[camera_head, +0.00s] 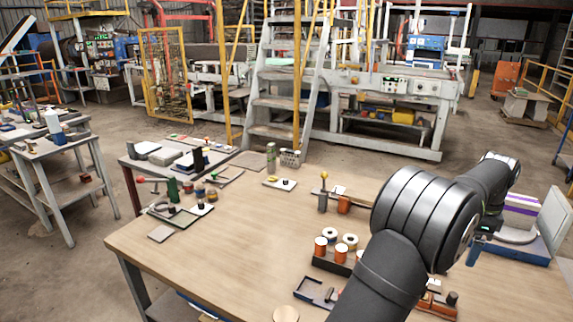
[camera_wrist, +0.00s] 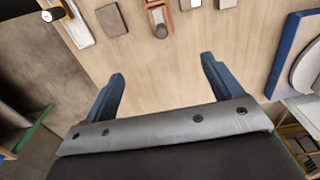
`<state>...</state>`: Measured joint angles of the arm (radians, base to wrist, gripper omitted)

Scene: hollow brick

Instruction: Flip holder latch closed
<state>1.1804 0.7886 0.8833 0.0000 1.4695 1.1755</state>
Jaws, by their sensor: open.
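An orange-framed fixture with a dark round knob (camera_wrist: 157,16) lies at the top of the wrist view, cut off by the picture edge. It may be the holder with the latch, but I cannot tell how its latch stands. In the head view a similar orange piece with a dark knob (camera_head: 436,302) shows partly behind my arm. My gripper (camera_wrist: 163,65) is open and empty, its two blue fingers apart above bare tabletop. The fixture lies beyond the fingertips, apart from them. In the head view my arm hides most of the gripper.
The wooden table (camera_head: 220,255) has free room at its left and middle. A rack of orange spools (camera_head: 341,254) and a dark open tray (camera_head: 314,293) stand near my arm. A blue-based device (camera_head: 525,246) stands at the right. In the wrist view a blue-edged panel (camera_wrist: 291,50) lies to the right.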

